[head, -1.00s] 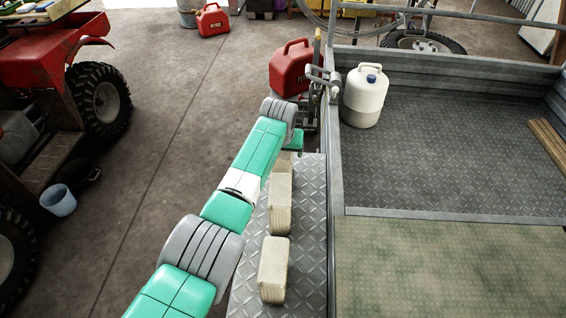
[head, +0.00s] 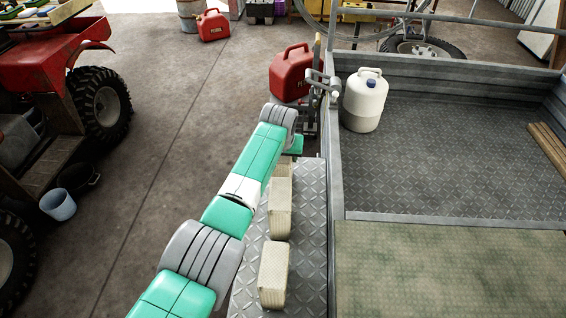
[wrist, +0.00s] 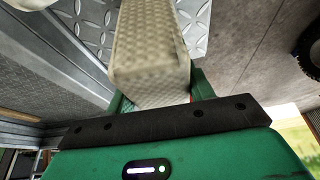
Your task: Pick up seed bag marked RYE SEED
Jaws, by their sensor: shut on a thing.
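My gripper (wrist: 160,94) is shut on a pale woven seed bag (wrist: 150,55), with a green finger on each side of it in the wrist view. No lettering on the bag can be read, so I cannot tell whether it is marked RYE SEED. In the head view my arm hides most of the gripper and of the farthest bag. Two more pale bags stand upright in a row on the diamond-plate ledge (head: 308,235): a middle one (head: 279,208) and a near one (head: 273,272). Whether the held bag touches the ledge cannot be told.
The metal trailer wall (head: 337,180) runs along the right of the ledge. A white jug (head: 365,100) stands inside the trailer. A red fuel can (head: 289,73) stands beyond the ledge. The concrete floor (head: 150,190) on the left is mostly open, with a red quad (head: 55,55) beyond.

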